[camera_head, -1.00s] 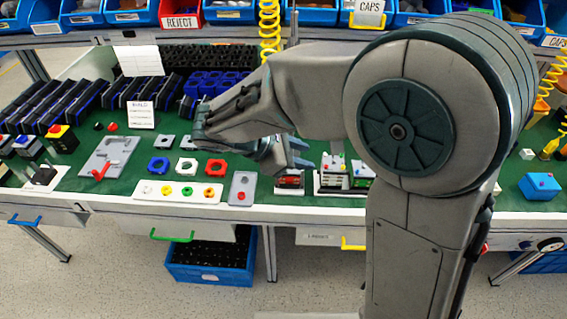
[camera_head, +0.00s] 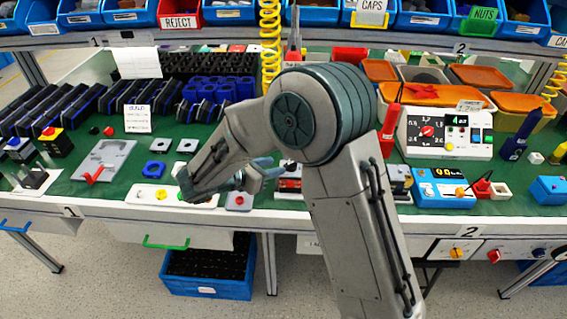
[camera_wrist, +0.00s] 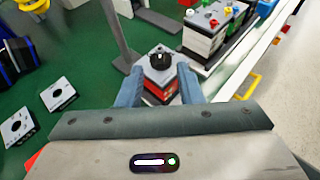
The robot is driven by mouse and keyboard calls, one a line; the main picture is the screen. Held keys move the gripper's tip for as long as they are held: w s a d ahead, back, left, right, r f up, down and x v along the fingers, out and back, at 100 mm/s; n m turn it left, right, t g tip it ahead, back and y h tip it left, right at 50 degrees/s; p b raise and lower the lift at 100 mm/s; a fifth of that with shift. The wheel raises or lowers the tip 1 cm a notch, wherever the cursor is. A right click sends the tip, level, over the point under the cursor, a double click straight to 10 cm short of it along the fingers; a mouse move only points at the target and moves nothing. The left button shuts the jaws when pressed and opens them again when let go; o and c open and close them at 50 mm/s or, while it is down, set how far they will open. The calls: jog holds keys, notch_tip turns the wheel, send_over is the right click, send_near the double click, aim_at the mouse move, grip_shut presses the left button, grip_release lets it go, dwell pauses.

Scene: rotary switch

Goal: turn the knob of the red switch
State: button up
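The red switch (camera_wrist: 160,82) is a small box with red sides and a pale top carrying a black rotary knob (camera_wrist: 160,59). In the wrist view it stands just ahead of and between the two blue-grey fingers of my gripper (camera_wrist: 159,70). The fingers are spread apart, with the knob near the tips; I see no clear contact. In the head view the switch (camera_head: 289,184) sits near the bench's front edge, right beside my gripper (camera_head: 270,170). The knob is hard to make out there.
A battery-like block row (camera_wrist: 215,30) stands close beyond the switch in the wrist view. A grey post (camera_wrist: 115,30) rises nearby on the left. A red-lever plate (camera_head: 103,160) lies to the left on the green bench; a blue meter (camera_head: 443,188) is to the right.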

jog(key=x, duration=0.5)
jog(key=shift+w, duration=0.1)
grip_shut()
